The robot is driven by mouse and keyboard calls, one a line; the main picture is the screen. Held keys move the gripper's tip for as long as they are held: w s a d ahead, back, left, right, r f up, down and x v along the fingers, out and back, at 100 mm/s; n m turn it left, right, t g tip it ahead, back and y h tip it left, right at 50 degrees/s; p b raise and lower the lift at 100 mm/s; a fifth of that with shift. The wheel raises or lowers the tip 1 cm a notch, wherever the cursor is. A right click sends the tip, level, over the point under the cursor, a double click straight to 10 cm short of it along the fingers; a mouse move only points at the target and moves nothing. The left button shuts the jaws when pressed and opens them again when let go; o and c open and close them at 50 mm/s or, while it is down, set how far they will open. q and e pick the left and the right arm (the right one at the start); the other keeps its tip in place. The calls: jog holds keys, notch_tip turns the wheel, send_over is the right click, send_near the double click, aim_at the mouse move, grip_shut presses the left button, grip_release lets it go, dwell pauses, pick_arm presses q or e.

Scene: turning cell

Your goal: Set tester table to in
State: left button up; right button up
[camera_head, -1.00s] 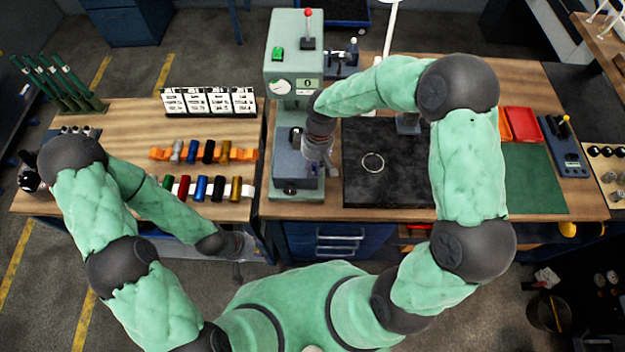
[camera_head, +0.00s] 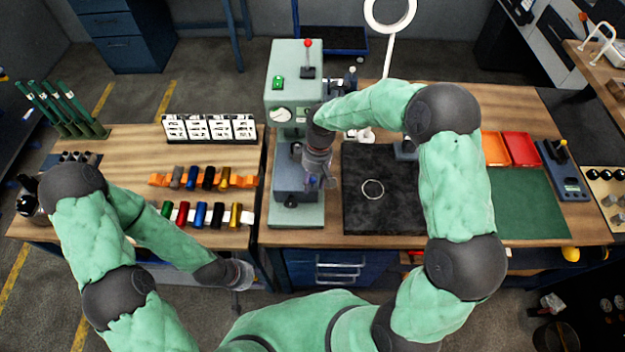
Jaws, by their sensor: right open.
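The tester (camera_head: 295,85) is a pale green machine on the workbench, with a dial, a green button and a red-knobbed lever on its head. Its grey table block (camera_head: 290,182) sits low on the base, with a dark knob (camera_head: 291,201) at its front. My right gripper (camera_head: 326,183) is just right of the table block, pointing down, and holds nothing that I can see. Contact with the block cannot be made out. My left gripper (camera_head: 243,277) hangs in front of the bench's front edge, away from the tester; its fingers are too small to judge.
A black plate (camera_head: 385,210) with a ring lies right of the tester. Racks of coloured cylinders (camera_head: 203,214) stand to the left. Red and orange trays (camera_head: 521,149) and a green mat (camera_head: 530,205) lie at the right. Bare wood is free at the left.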

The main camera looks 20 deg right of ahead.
jog(key=shift+r, duration=0.1)
notch_tip(320, 180, up, 12)
jog(key=w+d, duration=0.1)
jog(key=shift+w+d+f, duration=0.2)
jog(key=shift+w+d, duration=0.05)
jog(key=shift+d, duration=0.15)
